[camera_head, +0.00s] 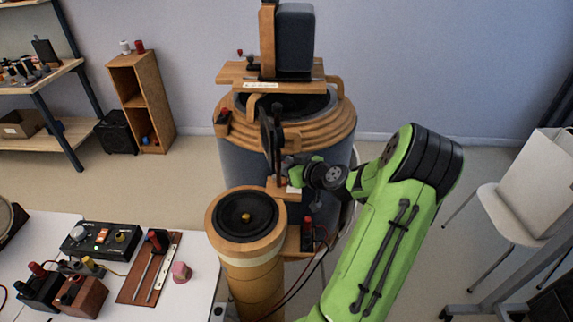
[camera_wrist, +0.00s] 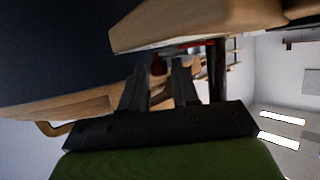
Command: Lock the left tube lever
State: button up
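The large grey drum (camera_head: 235,165) with a ringed wooden top stands at the centre of the head view. A wooden tube (camera_head: 250,270) with a black speaker cone stands in front. My gripper (camera_head: 270,135) is at the drum's front, close under the wooden rim. In the wrist view, my gripper (camera_wrist: 160,68) shows two dark fingers with a gap between them. A red piece (camera_wrist: 157,66) shows between the tips; contact is unclear.
A white table (camera_head: 195,290) at lower left holds a black control box (camera_head: 100,241) and several small parts. A wooden frame with a dark block (camera_head: 293,40) stands on the drum. A white chair (camera_head: 520,220) is at right. Cables hang beside the tube.

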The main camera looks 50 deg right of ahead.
jog(key=shift+w, duration=0.15)
grip_shut()
jog(key=shift+w+d+n+y+b, duration=0.1)
jog(key=shift+w+n+y+b, duration=0.15)
jog(key=shift+n+y+b, duration=0.65)
jog(key=shift+p, duration=0.3)
grip_release()
jog(key=v, duration=1.5)
jog(key=shift+s+p, duration=0.45)
